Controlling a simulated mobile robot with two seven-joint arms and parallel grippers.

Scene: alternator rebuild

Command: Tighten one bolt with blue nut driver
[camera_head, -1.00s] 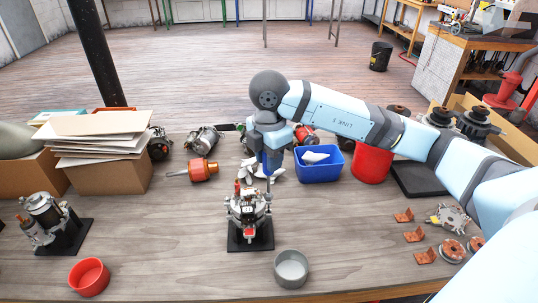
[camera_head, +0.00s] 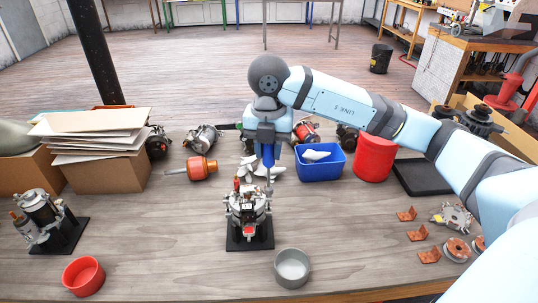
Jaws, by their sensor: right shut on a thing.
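The alternator (camera_head: 247,208) stands upright on a black base plate (camera_head: 249,243) in the middle of the table. My right gripper (camera_head: 268,142) is above its right rear side, shut on the blue nut driver (camera_head: 268,157). The driver points straight down, and its thin shaft reaches the alternator's right rear edge. The bolt under the tip is too small to make out, so I cannot tell whether the tip touches it. My left gripper is not in view.
A grey bowl (camera_head: 292,268) and a red bowl (camera_head: 83,276) stand near the front edge. A blue bin (camera_head: 320,168) and a red cylinder (camera_head: 374,158) stand behind right. Another unit (camera_head: 45,218) is at left; copper parts (camera_head: 418,233) lie at right.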

